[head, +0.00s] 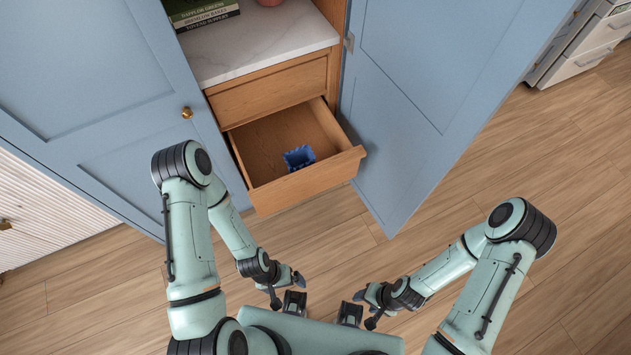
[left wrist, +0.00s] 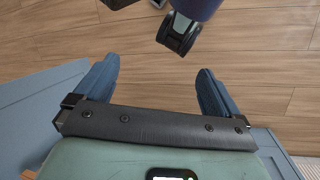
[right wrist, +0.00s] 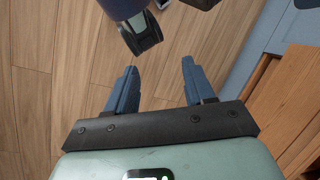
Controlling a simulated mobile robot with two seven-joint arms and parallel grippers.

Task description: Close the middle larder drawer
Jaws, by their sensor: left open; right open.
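The larder's open wooden drawer (head: 305,182) is pulled out below a shut drawer (head: 268,92), between the blue doors; whether another drawer lies beneath it is hidden. A small blue, open-topped container (head: 299,158) sits inside it. My left gripper (head: 299,280) and my right gripper (head: 359,295) are low in the head view, in front of the drawer and apart from it. In the left wrist view my left gripper (left wrist: 158,68) is open and empty over the floor. In the right wrist view my right gripper (right wrist: 158,67) is open and empty. A wooden front (right wrist: 288,110) shows at that view's right.
The right blue door (head: 440,80) stands open beside the drawer; the left blue door (head: 110,100) has a brass knob (head: 187,113). A marble shelf (head: 260,42) above holds books (head: 203,14). Wooden floor (head: 520,150) is clear at the right.

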